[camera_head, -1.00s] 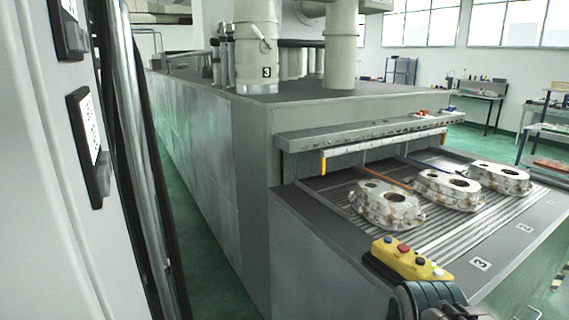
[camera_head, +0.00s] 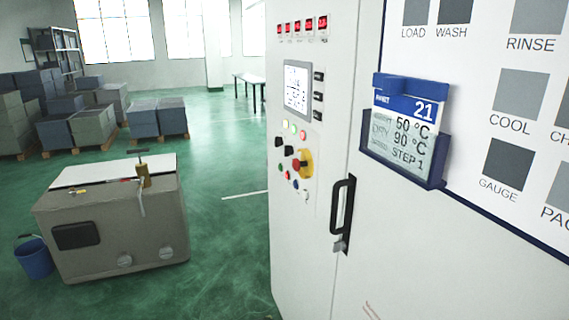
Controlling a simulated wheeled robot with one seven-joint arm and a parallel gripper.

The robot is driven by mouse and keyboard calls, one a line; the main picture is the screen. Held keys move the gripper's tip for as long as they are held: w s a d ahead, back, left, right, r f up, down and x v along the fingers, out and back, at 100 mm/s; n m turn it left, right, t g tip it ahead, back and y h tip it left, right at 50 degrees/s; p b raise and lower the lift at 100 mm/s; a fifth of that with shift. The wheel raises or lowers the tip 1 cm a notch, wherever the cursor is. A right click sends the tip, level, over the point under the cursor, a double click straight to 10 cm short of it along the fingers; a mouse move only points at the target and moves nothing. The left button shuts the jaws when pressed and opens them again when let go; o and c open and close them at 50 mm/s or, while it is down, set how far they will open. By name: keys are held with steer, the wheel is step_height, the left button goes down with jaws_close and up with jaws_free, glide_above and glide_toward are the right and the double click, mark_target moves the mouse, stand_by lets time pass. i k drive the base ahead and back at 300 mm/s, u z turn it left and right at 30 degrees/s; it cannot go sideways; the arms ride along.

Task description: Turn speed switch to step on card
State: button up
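The card (camera_head: 404,135) sits in a blue holder (camera_head: 402,169) on the white cabinet front at the right. It has a blue header with 21, and below it reads 50 °C, DRY 90 °C and STEP 1. My gripper is not in view.
A black door handle (camera_head: 342,208) sticks out of the cabinet (camera_head: 311,258). A grey machine box (camera_head: 118,225) with a white top stands at the left beside a blue bucket (camera_head: 34,258). Stacked crates (camera_head: 93,127) stand behind. Green floor (camera_head: 229,226) between box and cabinet is clear.

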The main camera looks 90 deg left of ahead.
mark_target(288, 149)
steer(key=u, duration=0.75)
steer(key=k, duration=1.05)
steer(key=u, duration=1.6)
steer(key=i, duration=0.9)
steer(key=u, duration=0.2)
